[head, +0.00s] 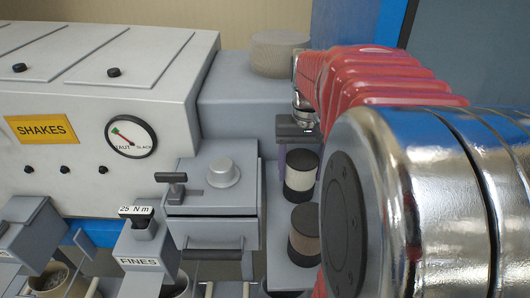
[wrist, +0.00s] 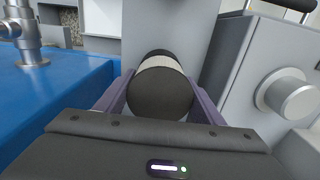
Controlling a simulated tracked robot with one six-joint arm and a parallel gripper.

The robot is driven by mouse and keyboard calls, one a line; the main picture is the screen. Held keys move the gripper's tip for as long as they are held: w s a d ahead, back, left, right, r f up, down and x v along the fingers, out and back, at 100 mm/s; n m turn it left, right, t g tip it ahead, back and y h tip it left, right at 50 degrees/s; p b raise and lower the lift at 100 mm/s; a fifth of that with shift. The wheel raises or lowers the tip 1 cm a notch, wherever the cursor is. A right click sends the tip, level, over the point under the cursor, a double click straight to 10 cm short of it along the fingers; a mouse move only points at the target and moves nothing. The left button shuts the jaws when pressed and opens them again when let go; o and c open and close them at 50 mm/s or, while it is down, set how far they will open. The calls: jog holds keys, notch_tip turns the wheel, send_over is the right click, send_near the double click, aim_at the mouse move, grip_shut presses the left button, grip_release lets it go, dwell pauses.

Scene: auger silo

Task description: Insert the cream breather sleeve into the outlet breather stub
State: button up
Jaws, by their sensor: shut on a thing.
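The cream breather sleeve (head: 299,178) is a dark cylinder with a cream band. My gripper (head: 299,160) reaches down over it from behind, with a purple finger on either side. In the wrist view the sleeve (wrist: 161,88) sits between the two purple fingers of my gripper (wrist: 160,100), which is shut on it. It looks upright; I cannot tell whether its base touches the grey ledge. A short round grey stub (head: 223,173) stands on the grey box to its left; it also shows in the wrist view (wrist: 288,93). I cannot tell whether this is the outlet breather stub.
A similar dark cylinder with a brown band (head: 305,237) stands on the ledge (head: 282,215) in front of the sleeve. A T-handle (head: 172,185) is on the grey box (head: 212,205). My arm hides the right side.

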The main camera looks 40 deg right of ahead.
aim_at(302, 158)
jog(key=shift+w+r, duration=0.1)
jog(key=shift+r, duration=3.25)
